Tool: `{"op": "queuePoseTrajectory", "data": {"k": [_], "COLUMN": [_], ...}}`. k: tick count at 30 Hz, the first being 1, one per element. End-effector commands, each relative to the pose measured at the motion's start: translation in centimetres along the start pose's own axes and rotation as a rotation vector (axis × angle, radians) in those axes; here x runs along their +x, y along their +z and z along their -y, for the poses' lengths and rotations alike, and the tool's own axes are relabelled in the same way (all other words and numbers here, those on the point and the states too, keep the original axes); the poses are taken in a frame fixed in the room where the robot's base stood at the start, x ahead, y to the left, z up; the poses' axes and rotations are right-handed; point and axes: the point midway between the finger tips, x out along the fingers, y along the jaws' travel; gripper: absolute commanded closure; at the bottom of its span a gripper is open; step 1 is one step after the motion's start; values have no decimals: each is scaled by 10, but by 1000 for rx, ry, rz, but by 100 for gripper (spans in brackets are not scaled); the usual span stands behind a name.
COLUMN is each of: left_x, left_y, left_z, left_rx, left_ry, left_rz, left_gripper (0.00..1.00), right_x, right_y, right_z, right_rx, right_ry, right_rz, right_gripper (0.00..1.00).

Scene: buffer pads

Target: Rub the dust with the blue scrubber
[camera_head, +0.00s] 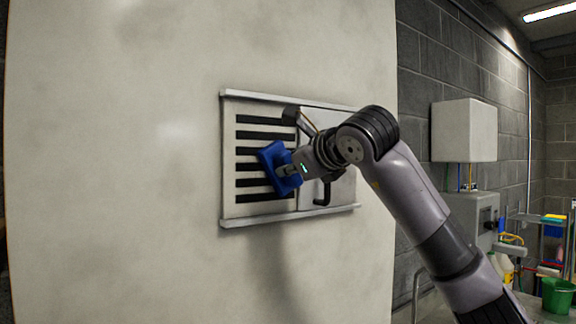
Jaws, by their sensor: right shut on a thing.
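The blue scrubber (270,155) is in my right gripper (288,171), which is shut on it. The scrubber is in front of a slatted vent panel (245,208) on the pale wall, over the right part of its dark slots. It looks close to the slats; whether it touches them I cannot tell. No dust stands out clearly on the slats, and the part behind the scrubber is hidden. My left gripper is not in view.
A sliding cover with a dark handle (321,193) is right of the slats, partly behind my right arm. Rails (290,217) run above and below. A white box (464,130) and a green bucket (558,296) are at the right. The pale wall (110,170) is clear at left.

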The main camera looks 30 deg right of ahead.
Motion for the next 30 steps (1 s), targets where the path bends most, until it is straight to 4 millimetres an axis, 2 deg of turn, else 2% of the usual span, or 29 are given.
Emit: {"op": "queuePoseTrajectory", "data": {"k": [6, 14, 25, 30], "left_x": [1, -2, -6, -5], "left_y": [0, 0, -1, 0], "left_z": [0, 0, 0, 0], "left_rx": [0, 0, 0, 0], "left_ry": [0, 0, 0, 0], "left_rz": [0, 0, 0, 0], "left_gripper": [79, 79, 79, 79], "right_x": [-2, -1, 5, 6], "right_y": [4, 8, -7, -11], "right_z": [-7, -4, 24, 30], "right_rx": [4, 4, 5, 4], "right_ry": [-14, -11, -16, -16], "right_rz": [-8, -5, -7, -6], "right_gripper": [100, 100, 100, 100]}}
